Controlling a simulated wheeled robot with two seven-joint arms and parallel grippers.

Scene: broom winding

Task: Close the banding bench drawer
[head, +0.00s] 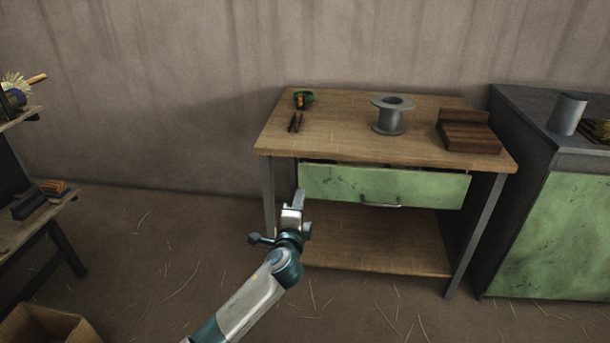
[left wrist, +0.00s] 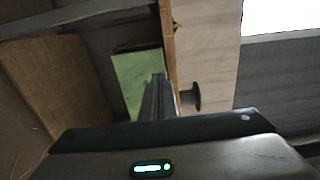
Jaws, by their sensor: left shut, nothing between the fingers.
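The banding bench (head: 340,137) is a wooden-topped table with grey legs and a lower shelf. Its green drawer (head: 335,186) sits under the top, with a grey bar handle (head: 380,204) low on its front. A dark gap shows above the drawer front, which appears to stand slightly out. My left gripper (head: 298,197) is shut and empty, at the left end of the drawer front; I cannot tell whether it touches. In the left wrist view the shut fingers (left wrist: 158,85) overlap the green drawer front (left wrist: 130,80). My right gripper is not in view.
On the bench top are a grey spool (head: 390,118), a dark wooden block (head: 468,134) and small hand tools (head: 296,122). A green-fronted cabinet (head: 560,240) stands close on the right. A rack (head: 40,220) and a cardboard box (head: 45,325) are at left. Straw litters the open floor.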

